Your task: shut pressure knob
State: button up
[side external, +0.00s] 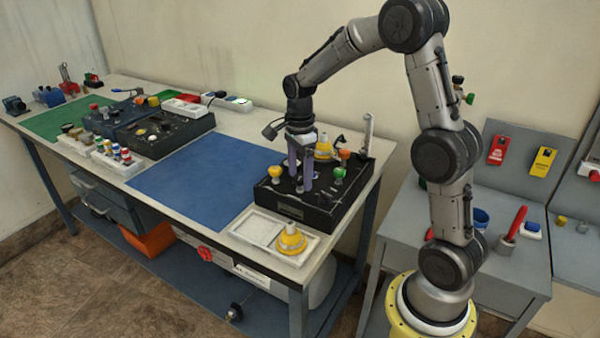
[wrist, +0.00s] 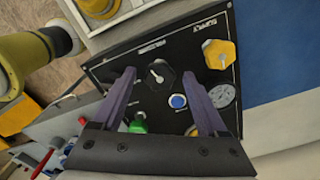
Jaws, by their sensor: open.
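The pressure knob (wrist: 157,75) is a black, many-sided knob with a pale pointer, on the black trainer panel (wrist: 128,62) beside a white label too blurred to read surely. In the wrist view it appears between the fingertips of my gripper (wrist: 159,73), with a gap on each side. My gripper is open and empty. In the side view my gripper (side external: 300,190) points down over the black trainer box (side external: 318,213), its purple fingers at or just above the top. The knob is hard to make out there, and I cannot tell the fingers' exact height.
A yellow knob (wrist: 218,52) by the SUPPLY label, a blue button (wrist: 178,101), a round gauge (wrist: 221,95) and a green knob (wrist: 138,122) surround it. A white tray (side external: 258,229) with a yellow fitting (side external: 291,240) stands in front. The blue mat (side external: 200,180) is clear.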

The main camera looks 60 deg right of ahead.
grip_shut()
dwell(0.3)
jog(key=shift+n, duration=0.3)
